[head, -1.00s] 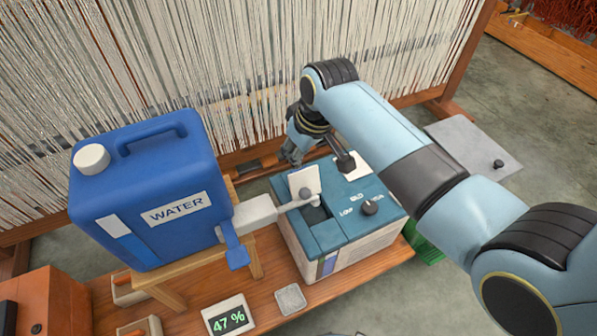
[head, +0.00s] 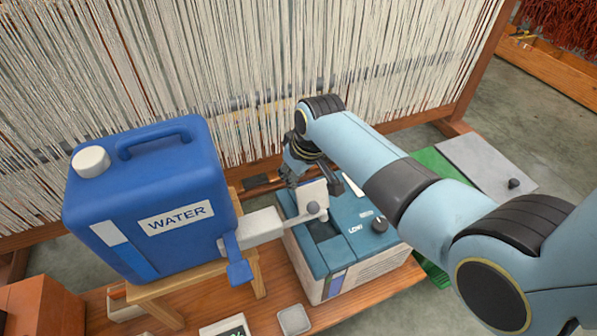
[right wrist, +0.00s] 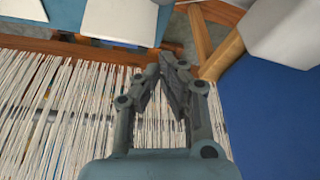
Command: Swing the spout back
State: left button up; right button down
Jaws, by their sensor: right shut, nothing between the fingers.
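The pale grey spout (head: 262,222) comes out of the right side of the blue water jug (head: 150,235). Its narrow end, with a grey knob (head: 313,208), reaches over the teal-topped machine (head: 345,235), in front of an upright white flap (head: 312,190). My right gripper (head: 292,174) is just behind the flap, on the loom side, low and partly hidden. The right wrist view shows its fingertips (right wrist: 172,70) together and empty, with a pale part, likely the spout, at upper right and the blue jug (right wrist: 275,125) to the right. My left gripper is not in view.
The loom's white warp threads (head: 240,80) stand close behind the gripper. The jug rests on a wooden stand (head: 258,275). A small grey dish (head: 294,320) lies on the wooden bench in front. A grey panel (head: 485,165) lies at right.

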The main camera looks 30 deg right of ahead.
aim_at(298, 220)
pick_arm(q)
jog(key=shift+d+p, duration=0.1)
jog(key=shift+p, duration=0.25)
pick_arm(e)
jog(key=s, duration=0.2)
jog(key=s+f, duration=0.1)
jog(key=shift+s+d+f, duration=0.1)
jog(key=shift+s+d, duration=0.2)
jog(key=shift+d, duration=0.1)
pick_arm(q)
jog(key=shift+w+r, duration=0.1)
